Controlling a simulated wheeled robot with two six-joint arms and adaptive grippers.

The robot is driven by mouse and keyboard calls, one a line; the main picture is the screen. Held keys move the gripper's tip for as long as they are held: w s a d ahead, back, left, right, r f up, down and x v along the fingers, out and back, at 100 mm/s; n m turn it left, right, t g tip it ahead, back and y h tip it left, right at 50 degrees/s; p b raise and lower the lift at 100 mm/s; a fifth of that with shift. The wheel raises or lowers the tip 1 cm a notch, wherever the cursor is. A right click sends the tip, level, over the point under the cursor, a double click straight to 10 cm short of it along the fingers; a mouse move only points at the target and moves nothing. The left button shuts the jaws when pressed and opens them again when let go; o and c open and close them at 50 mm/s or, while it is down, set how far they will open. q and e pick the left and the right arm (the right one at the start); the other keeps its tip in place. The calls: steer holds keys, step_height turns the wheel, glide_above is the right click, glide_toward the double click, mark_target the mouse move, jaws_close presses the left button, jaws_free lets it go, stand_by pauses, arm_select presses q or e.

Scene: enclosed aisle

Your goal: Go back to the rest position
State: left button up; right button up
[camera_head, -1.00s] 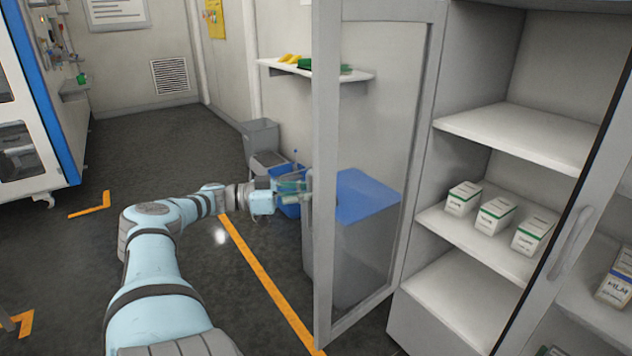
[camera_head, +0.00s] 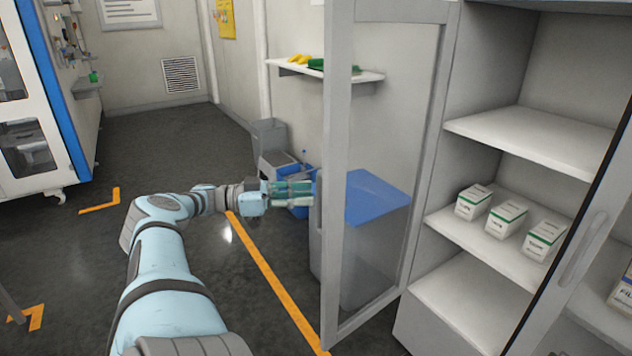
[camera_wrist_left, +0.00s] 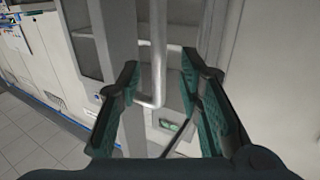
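My left gripper (camera_head: 312,192) is at the outer edge of the open glass cabinet door (camera_head: 338,240), its green-padded fingers pointing right toward it. In the left wrist view the gripper (camera_wrist_left: 160,68) is open, with its two fingers apart. The door's grey bar handle (camera_wrist_left: 158,55) shows between the fingertips, with a visible gap on each side. I see nothing held. My light-blue left arm reaches forward from the bottom of the head view. My right gripper is in neither view.
The open cabinet (camera_head: 520,125) at the right holds white-and-green boxes (camera_head: 507,217) on a shelf. A blue-lidded grey bin (camera_head: 372,195) stands behind the door glass. A blue-and-white cabinet (camera_head: 75,150) is at the far left. The dark floor between is largely clear.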

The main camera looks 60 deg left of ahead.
arm_select(q)
steer(key=v, duration=0.3)
steer(key=shift+s, duration=0.1)
stand_by(0.4)
